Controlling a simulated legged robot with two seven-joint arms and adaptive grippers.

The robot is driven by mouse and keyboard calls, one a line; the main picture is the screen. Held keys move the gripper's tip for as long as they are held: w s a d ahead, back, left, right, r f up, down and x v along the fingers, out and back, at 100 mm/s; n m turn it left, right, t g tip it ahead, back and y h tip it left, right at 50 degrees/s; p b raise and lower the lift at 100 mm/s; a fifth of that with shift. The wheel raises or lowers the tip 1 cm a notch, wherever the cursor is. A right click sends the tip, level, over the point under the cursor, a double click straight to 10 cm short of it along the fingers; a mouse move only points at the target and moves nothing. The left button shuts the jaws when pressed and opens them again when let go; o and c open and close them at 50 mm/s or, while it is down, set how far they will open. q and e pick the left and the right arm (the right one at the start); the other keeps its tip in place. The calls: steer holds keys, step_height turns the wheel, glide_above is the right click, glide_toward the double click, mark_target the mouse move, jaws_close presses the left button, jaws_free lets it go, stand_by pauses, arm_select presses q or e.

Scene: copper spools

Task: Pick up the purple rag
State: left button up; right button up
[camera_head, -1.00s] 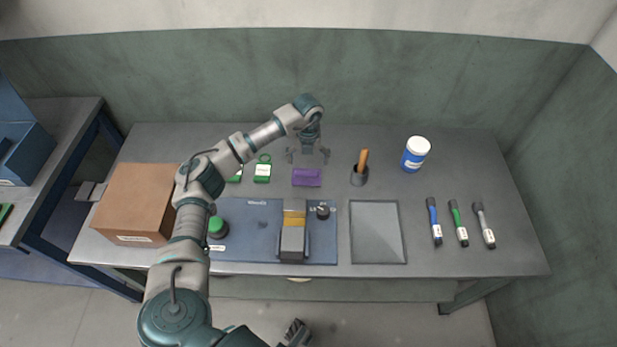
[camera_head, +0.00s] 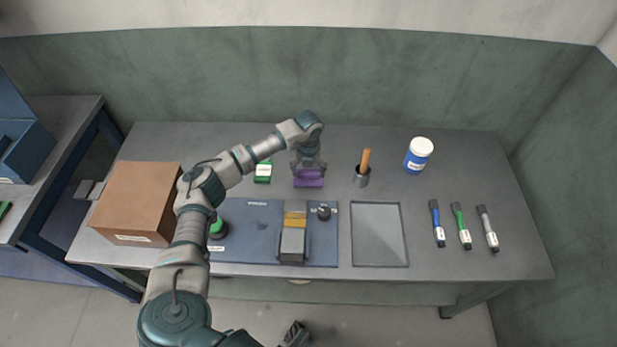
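The purple rag (camera_head: 308,183) lies on the grey table, behind the blue panel. My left gripper (camera_head: 308,172) is over it, pointing down. Its two fingers are spread wide, one at the left side and one at the right side of the rag. The gripper covers the back part of the rag, and I cannot tell whether the fingers touch it. Part of my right gripper (camera_head: 295,333) shows at the bottom edge, low in front of the table; its finger opening is not clear.
A cardboard box (camera_head: 135,203) stands at the left. Green-and-white items (camera_head: 263,172) lie left of the rag. The blue panel (camera_head: 255,244) is in front.

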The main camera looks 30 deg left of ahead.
mark_target(307, 172)
arm_select(q)
steer(key=shift+s+a, duration=0.1)
steer(key=shift+a, duration=0.05)
steer(key=shift+c, duration=0.6)
arm_select(e)
steer(key=shift+a, duration=0.1)
arm_select(q)
steer(key=shift+r, duration=0.25)
step_height(307, 172, up, 5)
steer(key=shift+a+r+p, duration=0.1)
steer(key=shift+a+p, duration=0.05)
steer(key=shift+p, duration=0.5)
step_height(307, 172, up, 3)
steer(key=shift+r, duration=0.55)
arm_select(e)
steer(key=shift+s+d+f+g+h, duration=0.15)
steer(key=shift+s+f+g, duration=0.2)
steer(key=shift+s, duration=0.2)
steer(key=shift+s+d+f+g+h, duration=0.1)
steer(key=shift+s+d+f+g, duration=0.1)
steer(key=shift+s+f+g, duration=0.3)
steer(key=shift+s+d+f+g+h, duration=0.15)
steer(key=shift+s+f+g, duration=0.1)
steer(key=shift+s, duration=0.4)
